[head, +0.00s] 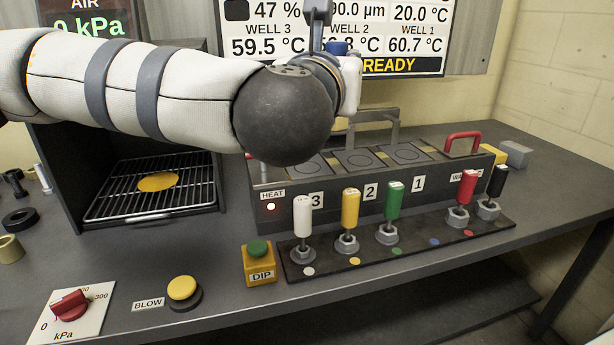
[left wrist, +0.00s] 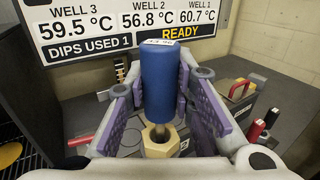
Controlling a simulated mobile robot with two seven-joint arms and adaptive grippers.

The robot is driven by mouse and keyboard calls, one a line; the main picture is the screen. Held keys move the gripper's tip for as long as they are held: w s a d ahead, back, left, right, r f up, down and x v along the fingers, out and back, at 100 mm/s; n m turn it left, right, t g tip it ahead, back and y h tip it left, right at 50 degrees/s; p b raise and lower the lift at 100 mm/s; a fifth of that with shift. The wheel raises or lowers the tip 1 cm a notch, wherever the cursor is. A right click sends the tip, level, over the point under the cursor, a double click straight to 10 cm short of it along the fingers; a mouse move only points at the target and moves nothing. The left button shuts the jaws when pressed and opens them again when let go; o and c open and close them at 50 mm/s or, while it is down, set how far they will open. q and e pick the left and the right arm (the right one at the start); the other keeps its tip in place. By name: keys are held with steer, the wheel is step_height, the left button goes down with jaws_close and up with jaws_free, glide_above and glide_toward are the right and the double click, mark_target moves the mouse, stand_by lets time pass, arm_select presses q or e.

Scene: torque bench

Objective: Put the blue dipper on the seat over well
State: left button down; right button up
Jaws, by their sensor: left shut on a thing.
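The blue dipper (left wrist: 160,85) stands between the purple-lined fingers of my left gripper (left wrist: 162,100), which is shut on its blue handle. A brass hex piece (left wrist: 160,141) shows just below the handle; I cannot tell if it belongs to the dipper. In the head view my left gripper (head: 328,62) is mostly behind my own wrist, and only a bit of the blue dipper (head: 338,47) shows, above the back of the well block (head: 350,203). The block has wells marked 3, 2 and 1. The seat is not clearly visible. My right gripper is not in view.
A dark rack (head: 335,268) in front holds white, yellow, green, red and black dippers, with an empty place at its blue dot. A grey frame (head: 378,122) and a red handle (head: 462,136) rise at the block. The display screen (head: 410,62) reads READY.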

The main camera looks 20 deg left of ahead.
arm_select(q)
steer(key=shift+s+a, duration=0.1)
steer(key=shift+a, duration=0.1)
steer(key=w+a+f, duration=0.2)
steer(key=w+f, duration=0.2)
steer(key=w+a+f, duration=0.3)
steer(key=w+f, duration=0.1)
steer(key=w+a+f+b, duration=0.1)
steer(key=w+a+f, duration=0.1)
steer(key=w+f, duration=0.2)
steer(key=shift+a+f, duration=0.15)
steer(key=shift+f, duration=0.35)
steer(key=shift+s+f, duration=0.1)
steer(key=shift+f, duration=0.2)
steer(key=c, duration=1.4)
jaws_free()
steer(key=shift+r, duration=0.1)
steer(key=shift+o, duration=0.2)
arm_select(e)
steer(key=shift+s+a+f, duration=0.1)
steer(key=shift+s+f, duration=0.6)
